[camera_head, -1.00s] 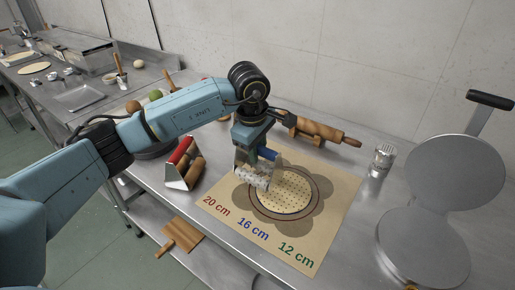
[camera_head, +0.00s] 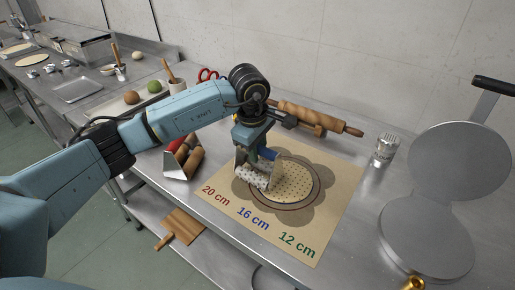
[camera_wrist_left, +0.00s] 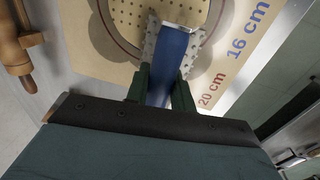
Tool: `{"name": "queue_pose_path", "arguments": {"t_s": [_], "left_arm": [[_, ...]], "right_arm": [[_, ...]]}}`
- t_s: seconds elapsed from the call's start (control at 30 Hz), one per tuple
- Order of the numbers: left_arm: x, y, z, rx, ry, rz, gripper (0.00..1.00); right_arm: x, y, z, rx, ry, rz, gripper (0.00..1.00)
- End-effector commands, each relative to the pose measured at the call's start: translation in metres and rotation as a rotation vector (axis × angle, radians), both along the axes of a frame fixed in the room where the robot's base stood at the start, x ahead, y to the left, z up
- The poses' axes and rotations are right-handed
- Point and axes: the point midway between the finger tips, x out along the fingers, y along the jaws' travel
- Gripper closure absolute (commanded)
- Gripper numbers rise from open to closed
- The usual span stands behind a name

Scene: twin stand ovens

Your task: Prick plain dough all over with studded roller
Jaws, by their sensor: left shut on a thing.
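The dough (camera_head: 293,183) is a pale round disc on the brown mat (camera_head: 333,213), inside printed rings. Its visible part carries many small dark holes; its left part is hidden behind the roller. The studded roller (camera_head: 256,178) is pale with studs and has a blue handle (camera_wrist_left: 170,62). My left gripper (camera_head: 256,158) is shut on the blue handle, with the roller low at the dough's left edge. In the left wrist view the gripper (camera_wrist_left: 160,88) has its fingers on either side of the handle and dough (camera_wrist_left: 130,15) beyond. Contact with the dough cannot be told. My right gripper is not seen.
A wooden rolling pin (camera_head: 310,117) lies behind the mat. A glass shaker (camera_head: 386,150) and a round metal press (camera_head: 430,240) stand at the right. A holder with red and wooden handles (camera_head: 183,158) is left of the mat. A wooden paddle (camera_head: 183,226) lies below.

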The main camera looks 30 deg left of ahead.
Motion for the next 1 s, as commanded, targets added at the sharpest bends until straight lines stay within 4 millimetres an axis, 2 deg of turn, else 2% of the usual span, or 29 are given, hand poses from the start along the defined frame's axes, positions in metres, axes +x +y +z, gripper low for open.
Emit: {"name": "queue_pose_path", "arguments": {"t_s": [0.47, 0.7, 1.0], "left_arm": [[0.002, 0.0, -0.009, 0.0, -0.002, 0.0, 1.0], [0.02, -0.003, -0.008, -0.001, -0.003, 0.001, 1.0], [0.031, -0.004, -0.008, -0.001, -0.002, 0.001, 1.0]], "right_arm": [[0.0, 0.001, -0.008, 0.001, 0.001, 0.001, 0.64], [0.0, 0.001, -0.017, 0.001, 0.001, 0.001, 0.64], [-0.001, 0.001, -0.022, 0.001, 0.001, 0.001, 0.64]]}}
